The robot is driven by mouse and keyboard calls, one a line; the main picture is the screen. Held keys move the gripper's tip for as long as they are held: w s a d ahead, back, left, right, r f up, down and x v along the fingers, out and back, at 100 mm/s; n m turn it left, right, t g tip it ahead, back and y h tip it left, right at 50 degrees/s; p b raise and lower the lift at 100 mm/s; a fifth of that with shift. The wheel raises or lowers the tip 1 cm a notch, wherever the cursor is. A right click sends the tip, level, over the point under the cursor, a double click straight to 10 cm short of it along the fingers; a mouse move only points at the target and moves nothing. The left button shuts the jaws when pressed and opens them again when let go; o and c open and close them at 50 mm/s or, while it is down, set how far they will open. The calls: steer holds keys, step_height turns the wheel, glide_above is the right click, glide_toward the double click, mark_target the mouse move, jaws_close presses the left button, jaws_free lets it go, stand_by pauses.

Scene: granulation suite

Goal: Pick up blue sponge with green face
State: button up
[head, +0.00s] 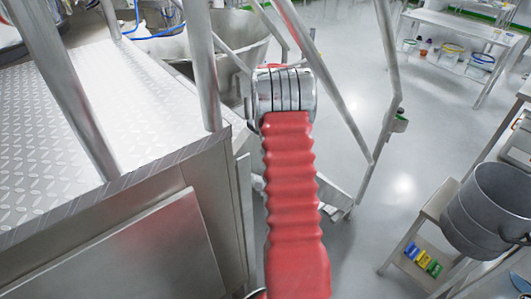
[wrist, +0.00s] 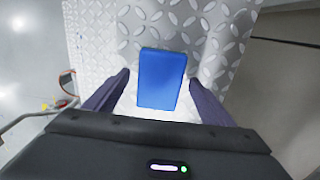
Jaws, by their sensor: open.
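The blue sponge (wrist: 161,80) is a flat blue block in the wrist view, lying on the silver diamond-pattern tread plate (wrist: 100,15). Only blue shows on it; no green face is visible. My gripper (wrist: 158,77) is open, with one dark finger to the left of the sponge and the other to its right. Gaps show between the fingers and the sponge, and I cannot tell how high the fingers are above the plate. In the head view I make out neither the sponge nor my gripper's fingers; my red arm crosses the middle.
Metal rails (head: 342,90) stand around my arm in the head view. A tread-plate platform (head: 120,90) is at left, and a large steel vessel (head: 240,35) is behind. A steel pot (head: 487,212) stands on a bench at right. Open floor (head: 430,130) lies between.

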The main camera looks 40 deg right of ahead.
steer(key=shift+c, duration=0.7)
steer(key=c, duration=1.1)
steer(key=shift+r, duration=0.1)
step_height(320, 180, up, 10)
stand_by(0.6)
